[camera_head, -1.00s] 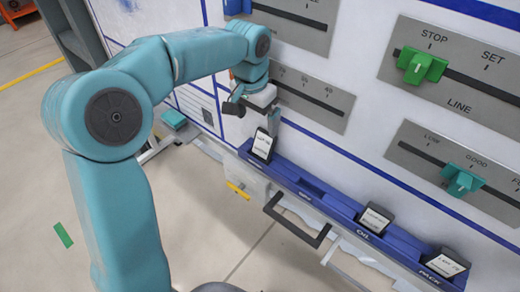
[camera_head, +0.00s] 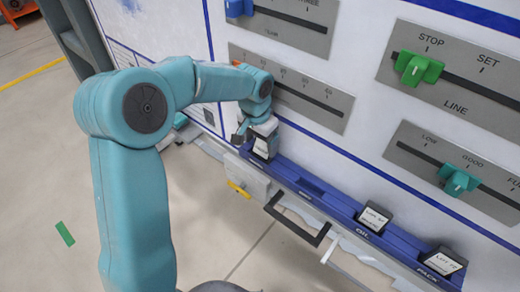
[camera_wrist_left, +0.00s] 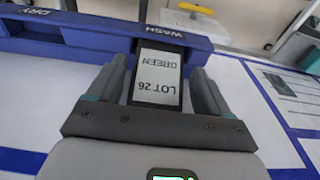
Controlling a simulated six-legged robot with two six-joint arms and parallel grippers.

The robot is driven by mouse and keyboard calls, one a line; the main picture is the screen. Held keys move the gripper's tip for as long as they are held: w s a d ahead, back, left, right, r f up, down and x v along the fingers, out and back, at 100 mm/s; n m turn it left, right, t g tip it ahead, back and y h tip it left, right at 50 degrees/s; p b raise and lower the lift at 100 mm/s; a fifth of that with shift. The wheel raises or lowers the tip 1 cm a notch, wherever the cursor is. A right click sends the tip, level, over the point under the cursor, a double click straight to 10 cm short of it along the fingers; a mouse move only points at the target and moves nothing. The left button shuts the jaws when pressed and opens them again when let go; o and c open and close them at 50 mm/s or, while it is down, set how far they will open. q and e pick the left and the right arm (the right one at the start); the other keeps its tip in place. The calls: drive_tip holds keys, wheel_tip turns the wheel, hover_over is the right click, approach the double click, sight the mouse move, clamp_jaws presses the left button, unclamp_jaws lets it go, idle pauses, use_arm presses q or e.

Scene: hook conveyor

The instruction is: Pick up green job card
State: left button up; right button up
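The green job card (camera_wrist_left: 157,78) is a dark-framed card with a white label reading "GREEN LOT 26". It stands in the WASH slot of the blue rack (camera_wrist_left: 75,30) in the left wrist view, and in the head view the card (camera_head: 262,147) shows at the rack's far left end. My left gripper (camera_wrist_left: 160,80) has its fingers on either side of the card, apart, with a narrow gap beside it. The gripper also shows in the head view (camera_head: 258,140), above and around the card. My right gripper is not in view.
Two other cards stand in the rack, at OIL (camera_head: 374,218) and PACK (camera_head: 443,262). A dark handle (camera_head: 297,220) juts out below the rack. The wall panel has sliders with green (camera_head: 418,68), teal (camera_head: 459,180) and blue (camera_head: 238,8) knobs.

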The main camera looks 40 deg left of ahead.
use_arm(q)
drive_tip(key=c, duration=0.7)
drive_tip(key=shift+o, duration=0.2)
